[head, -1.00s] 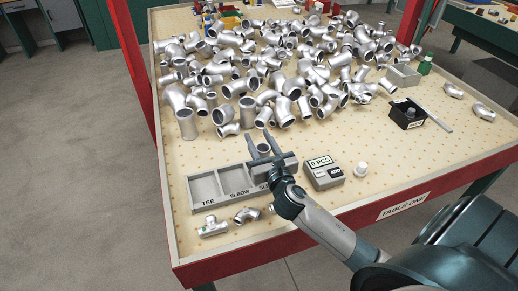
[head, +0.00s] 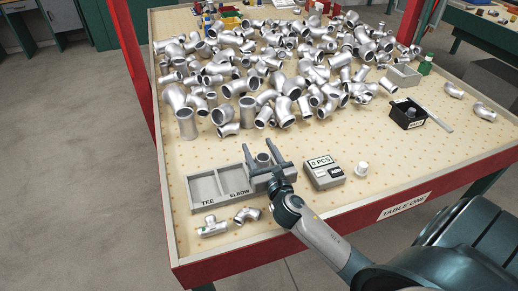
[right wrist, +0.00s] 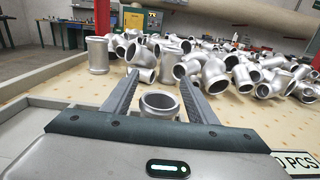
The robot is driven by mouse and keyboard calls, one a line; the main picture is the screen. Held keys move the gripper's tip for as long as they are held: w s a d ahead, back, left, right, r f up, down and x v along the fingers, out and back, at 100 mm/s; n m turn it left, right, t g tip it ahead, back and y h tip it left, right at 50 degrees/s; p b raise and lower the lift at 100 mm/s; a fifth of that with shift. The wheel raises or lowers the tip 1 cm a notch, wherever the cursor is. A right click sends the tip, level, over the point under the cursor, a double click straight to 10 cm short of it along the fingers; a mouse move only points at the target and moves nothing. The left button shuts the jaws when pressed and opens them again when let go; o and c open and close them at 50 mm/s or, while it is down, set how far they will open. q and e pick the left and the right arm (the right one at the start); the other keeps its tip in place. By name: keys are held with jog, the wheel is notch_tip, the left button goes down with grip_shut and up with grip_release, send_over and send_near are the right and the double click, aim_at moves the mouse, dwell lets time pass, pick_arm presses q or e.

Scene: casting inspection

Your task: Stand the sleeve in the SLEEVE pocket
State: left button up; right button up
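The sleeve (head: 263,159), a short grey metal tube, stands upright at the right end of the grey pocket tray (head: 206,189). It appears to be in the rightmost pocket, whose label is hidden by my gripper; its base is hidden too. My right gripper (head: 261,151) is open, with one finger on each side of the sleeve. In the right wrist view the sleeve's round open top (right wrist: 159,103) shows between the spread fingers, with a small gap on the left; contact on the right is unclear. The TEE and ELBOW pockets look empty. My left gripper is not in view.
A tee (head: 212,227) and an elbow (head: 247,215) lie in front of the tray. A large pile of fittings (head: 290,70) fills the back.

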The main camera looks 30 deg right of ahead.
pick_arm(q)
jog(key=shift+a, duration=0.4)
pick_arm(e)
jog(key=shift+r, duration=0.1)
